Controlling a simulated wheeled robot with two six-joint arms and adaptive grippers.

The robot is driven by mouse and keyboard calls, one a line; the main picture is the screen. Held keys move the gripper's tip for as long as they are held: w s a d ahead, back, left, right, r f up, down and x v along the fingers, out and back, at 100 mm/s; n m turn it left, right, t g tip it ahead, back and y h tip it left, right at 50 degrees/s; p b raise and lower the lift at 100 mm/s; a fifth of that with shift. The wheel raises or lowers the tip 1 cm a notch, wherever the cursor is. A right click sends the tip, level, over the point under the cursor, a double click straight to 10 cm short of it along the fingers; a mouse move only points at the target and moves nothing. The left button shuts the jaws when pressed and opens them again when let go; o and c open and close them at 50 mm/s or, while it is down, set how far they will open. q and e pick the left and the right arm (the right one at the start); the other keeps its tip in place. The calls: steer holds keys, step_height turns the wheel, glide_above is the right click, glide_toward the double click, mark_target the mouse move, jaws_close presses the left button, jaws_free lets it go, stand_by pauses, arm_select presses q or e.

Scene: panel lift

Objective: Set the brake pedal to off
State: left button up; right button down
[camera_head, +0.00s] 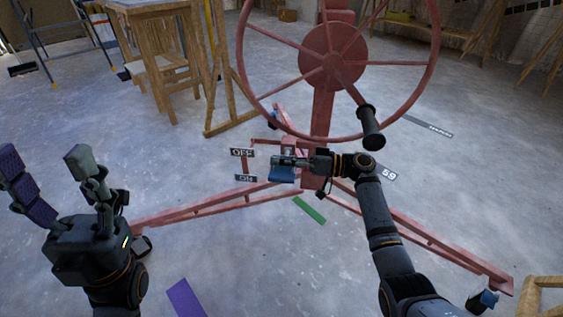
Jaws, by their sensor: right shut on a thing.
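A red panel lift (323,112) stands on splayed legs in the middle of the head view. Beside its column is a brake scale with an OFF label (242,153) above an ON label (246,178). A thin red bar (266,142) runs from the column to just above OFF. My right gripper (283,166) is shut on the brake pedal near the column base, to the right of the labels. Its fingers hide most of the pedal. My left gripper (46,165) is open and empty at the far left, its fingers pointing up.
The large red wheel (254,62) with a black handle (370,128) overhangs my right wrist. Red legs (195,208) spread across the floor. The front floor is mostly clear.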

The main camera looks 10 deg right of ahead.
steer(key=shift+s+r, duration=0.1)
steer(key=c, duration=1.4)
jaws_free()
steer(key=shift+c, duration=0.2)
steer(key=shift+d, duration=0.4)
steer(key=v, duration=1.1)
steer(key=shift+d, duration=0.1)
